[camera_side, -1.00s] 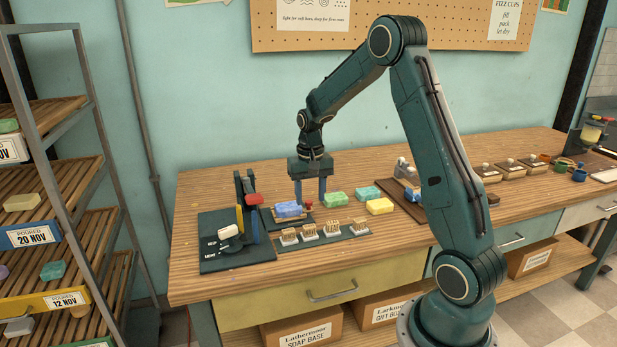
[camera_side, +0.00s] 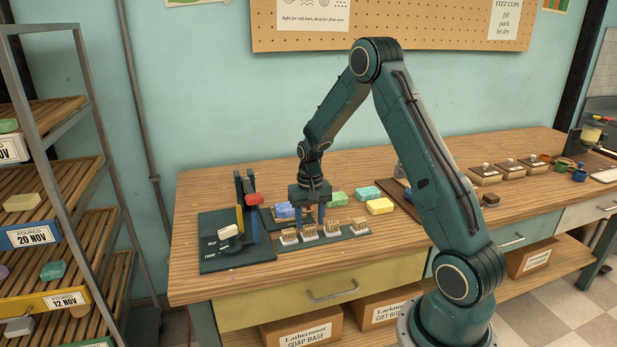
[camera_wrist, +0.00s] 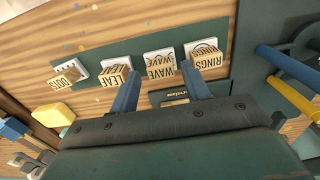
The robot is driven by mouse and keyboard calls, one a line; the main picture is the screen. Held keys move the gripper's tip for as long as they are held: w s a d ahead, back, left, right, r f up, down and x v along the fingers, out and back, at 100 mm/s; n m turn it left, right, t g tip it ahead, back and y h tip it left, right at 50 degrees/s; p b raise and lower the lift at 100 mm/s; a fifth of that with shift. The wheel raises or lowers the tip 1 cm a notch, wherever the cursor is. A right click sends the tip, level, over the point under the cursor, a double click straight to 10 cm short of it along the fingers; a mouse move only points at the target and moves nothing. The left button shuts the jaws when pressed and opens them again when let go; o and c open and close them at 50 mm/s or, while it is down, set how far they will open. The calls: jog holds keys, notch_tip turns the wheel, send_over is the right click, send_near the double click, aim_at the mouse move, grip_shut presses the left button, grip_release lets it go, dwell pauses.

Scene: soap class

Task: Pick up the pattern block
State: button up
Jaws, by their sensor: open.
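Several small wooden pattern blocks stand in a row on a dark green strip (camera_side: 345,235), each on a white pad. In the wrist view they read RINGS (camera_wrist: 208,66), WAVE (camera_wrist: 161,68), LEAF (camera_wrist: 113,76) and DOTS (camera_wrist: 65,79). My gripper (camera_side: 310,223) points down over the row, at the second block from the left in the side view. In the wrist view its fingers (camera_wrist: 160,72) are apart, with the WAVE block between their tips. I cannot tell how far the tips reach down beside it. The fingers partly hide the blocks in the side view.
A press stand with a red part (camera_side: 253,199) is close on the left. Green (camera_side: 340,199), teal (camera_side: 370,192) and yellow (camera_side: 380,206) bars lie to the right. The bench front (camera_side: 270,277) is bare.

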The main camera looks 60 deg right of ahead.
aim_at(310, 227)
jog(key=shift+f, duration=1.95)
jog(key=c, duration=0.6)
